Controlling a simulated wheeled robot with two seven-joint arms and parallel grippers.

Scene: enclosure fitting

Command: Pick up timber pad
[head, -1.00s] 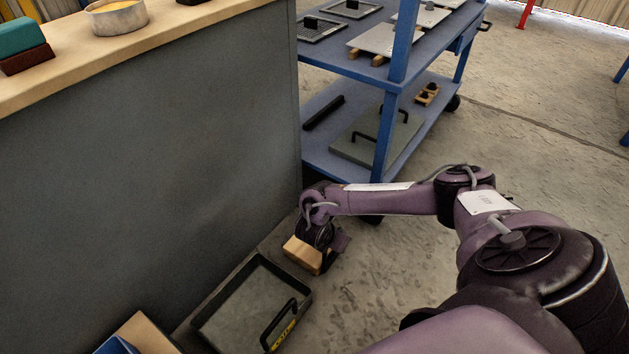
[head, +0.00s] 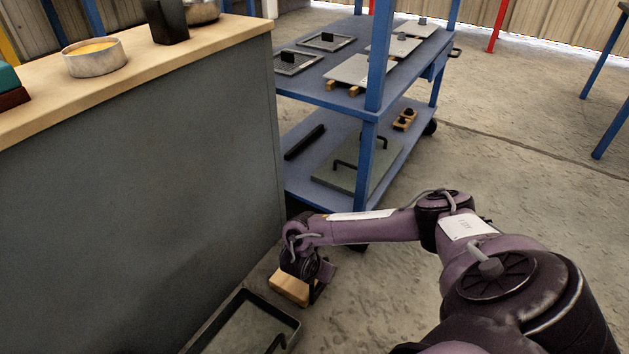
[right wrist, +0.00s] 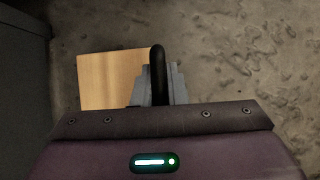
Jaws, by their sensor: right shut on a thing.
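The timber pad (head: 290,287) is a pale wooden block low by the floor, beside the end of the grey counter. In the right wrist view the pad (right wrist: 108,80) shows left of the fingers. My right gripper (head: 316,283) is at the pad's right end. In the right wrist view the gripper (right wrist: 160,86) is shut on a dark upright bar at the pad's right edge, which looks like its handle. The join is hidden by the gripper body. I cannot tell whether the pad touches the floor. My left gripper is not in view.
A black-rimmed tray (head: 290,318) lies just in front of the pad. The grey counter (head: 140,190) stands close on the left. A blue cart (head: 292,178) with plates and handled parts stands behind my right arm. Concrete floor (head: 400,290) is clear to the right.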

